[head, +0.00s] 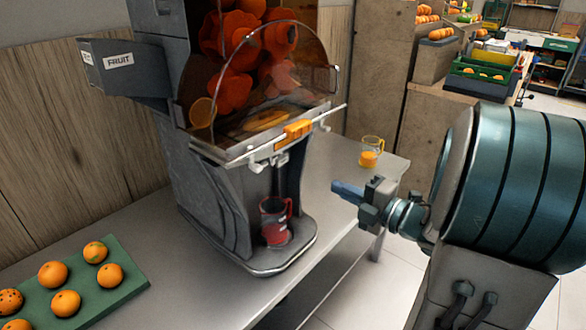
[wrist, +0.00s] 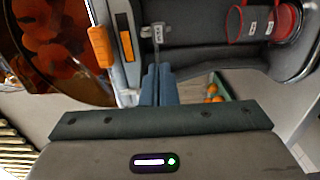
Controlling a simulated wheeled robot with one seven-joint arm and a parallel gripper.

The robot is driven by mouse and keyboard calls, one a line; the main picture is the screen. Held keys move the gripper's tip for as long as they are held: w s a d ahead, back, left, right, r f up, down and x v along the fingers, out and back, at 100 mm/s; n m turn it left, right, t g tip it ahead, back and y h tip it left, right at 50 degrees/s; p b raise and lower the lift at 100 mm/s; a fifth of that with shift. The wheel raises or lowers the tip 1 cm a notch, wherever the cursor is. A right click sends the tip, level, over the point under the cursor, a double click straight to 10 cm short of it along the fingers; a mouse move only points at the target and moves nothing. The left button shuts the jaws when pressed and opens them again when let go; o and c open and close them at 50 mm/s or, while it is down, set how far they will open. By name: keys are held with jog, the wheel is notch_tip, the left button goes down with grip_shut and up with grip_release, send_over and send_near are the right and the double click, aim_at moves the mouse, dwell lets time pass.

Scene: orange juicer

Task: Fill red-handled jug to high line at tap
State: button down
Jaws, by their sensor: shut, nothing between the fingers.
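The red-handled jug (head: 273,222) stands upright on the base of the juicer (head: 215,205), below its tap (head: 268,163). In the wrist view the jug (wrist: 265,22) is at the upper right, with pale label marks on its side. Its fill level and any juice stream cannot be made out. The tap's pale lever (wrist: 157,32) shows in the wrist view just beyond my fingertips. My gripper (head: 345,190) is shut and empty, in front of and to the right of the juicer. Its blue fingers (wrist: 158,85) are together; whether they touch the tap I cannot tell.
A yellow-handled jug (head: 370,152) with orange juice stands at the counter's back right corner. A green tray (head: 125,293) with several oranges lies at the left. The juicer's clear cover (head: 265,75) has an orange latch (head: 297,129). Bare counter (head: 185,290) lies in front.

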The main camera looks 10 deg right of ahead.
aim_at(283, 162)
jog(key=p+x, duration=0.1)
jog(key=x, duration=1.3)
jog(key=shift+f, duration=0.15)
